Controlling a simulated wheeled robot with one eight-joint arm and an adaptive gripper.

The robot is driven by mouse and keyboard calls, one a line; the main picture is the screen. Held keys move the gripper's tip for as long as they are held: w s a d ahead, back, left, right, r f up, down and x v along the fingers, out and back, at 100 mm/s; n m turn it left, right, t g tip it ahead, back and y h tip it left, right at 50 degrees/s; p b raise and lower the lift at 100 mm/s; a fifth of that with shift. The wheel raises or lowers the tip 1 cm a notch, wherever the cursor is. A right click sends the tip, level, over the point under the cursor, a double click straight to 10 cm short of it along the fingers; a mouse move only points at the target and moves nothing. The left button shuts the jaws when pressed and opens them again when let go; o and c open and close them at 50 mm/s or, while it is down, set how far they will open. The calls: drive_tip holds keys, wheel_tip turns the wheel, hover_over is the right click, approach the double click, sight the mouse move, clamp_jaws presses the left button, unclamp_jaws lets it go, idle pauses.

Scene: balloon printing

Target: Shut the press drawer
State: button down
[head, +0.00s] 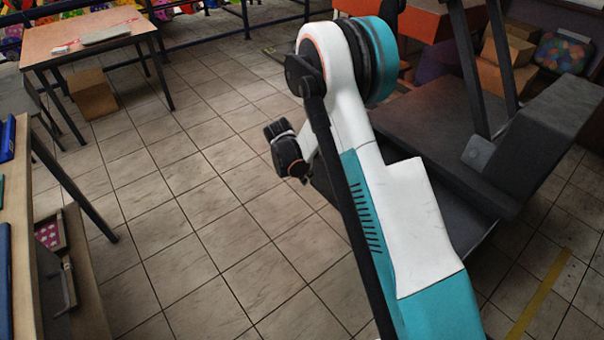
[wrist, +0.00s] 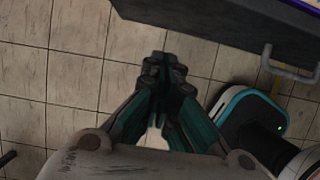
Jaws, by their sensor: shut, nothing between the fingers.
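A dark grey press-like machine (head: 440,165) stands at the right in the head view, partly hidden behind my arm. In the wrist view, a dark grey body (wrist: 215,25) runs across the top, with a bar handle (wrist: 288,68) standing out from its front at the right. It looks like the press drawer, but how far out it is I cannot tell. My gripper (wrist: 165,62) is shut and empty, over the tiled floor, left of the handle and apart from it. In the head view my gripper (head: 302,174) is small and partly hidden beside my arm.
A wooden table (head: 85,38) stands at the back left with a cardboard box (head: 92,93) under it. Cardboard boxes (head: 505,65) stand at the back right. The middle floor is clear.

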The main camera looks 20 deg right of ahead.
sight(317, 174)
drive_tip(key=shift+w+d+f+b, duration=0.25)
drive_tip(key=shift+d+f+b, duration=0.1)
drive_tip(key=shift+d, duration=0.4)
drive_tip(key=shift+w+d+f+b, duration=0.3)
drive_tip(key=shift+d+f+b, duration=0.1)
drive_tip(key=shift+d, duration=0.4)
drive_tip(key=shift+w+d+f+b, duration=0.25)
drive_tip(key=shift+d+f+b, duration=0.1)
drive_tip(key=shift+d, duration=0.4)
